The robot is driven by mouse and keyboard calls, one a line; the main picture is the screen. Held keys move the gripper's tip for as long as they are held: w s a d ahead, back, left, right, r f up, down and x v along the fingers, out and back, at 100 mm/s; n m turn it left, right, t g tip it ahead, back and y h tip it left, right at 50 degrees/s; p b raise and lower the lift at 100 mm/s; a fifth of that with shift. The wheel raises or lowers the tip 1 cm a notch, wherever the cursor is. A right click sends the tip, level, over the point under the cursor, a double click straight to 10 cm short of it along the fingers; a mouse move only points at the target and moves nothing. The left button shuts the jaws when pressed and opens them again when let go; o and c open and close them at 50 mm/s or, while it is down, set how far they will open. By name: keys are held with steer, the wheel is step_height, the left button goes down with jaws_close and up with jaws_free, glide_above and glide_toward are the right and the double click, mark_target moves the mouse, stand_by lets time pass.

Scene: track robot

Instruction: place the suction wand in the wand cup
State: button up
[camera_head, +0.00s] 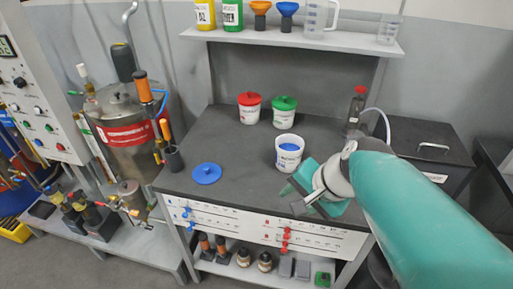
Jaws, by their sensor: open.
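A dark cup (173,159), which looks like the wand cup, sits at the left edge of the grey workbench. An orange-handled rod (165,130) stands at it, upright; I cannot tell whether it is inside the cup or behind it. A larger orange-handled tool (143,88) with a blue hose leans over the steel vessel's right side. I cannot tell which of the two is the suction wand. My gripper (304,197) is open over the front right of the bench, with no held object visible, far right of the cup. My teal arm fills the lower right.
A white tub with blue contents (289,155) stands just behind my gripper. A blue lid (206,173) lies on the bench (235,185). Red-lidded (249,107) and green-lidded (284,112) tubs stand farther back. A steel vessel (128,130) is left. A bottle (355,110) stands at right.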

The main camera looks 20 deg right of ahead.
steer(key=shift+s+a+r+n+h, duration=0.45)
steer(key=shift+s+a+n+h, duration=0.15)
steer(key=shift+n, duration=1.15)
steer(key=shift+s+a+r+n+h, duration=0.35)
steer(key=shift+a+r+n+h, duration=0.25)
steer(key=shift+n, duration=1.2)
steer(key=shift+s+a+r+n+h, duration=0.45)
steer(key=shift+a+n, duration=0.3)
steer(key=shift+n, duration=1)
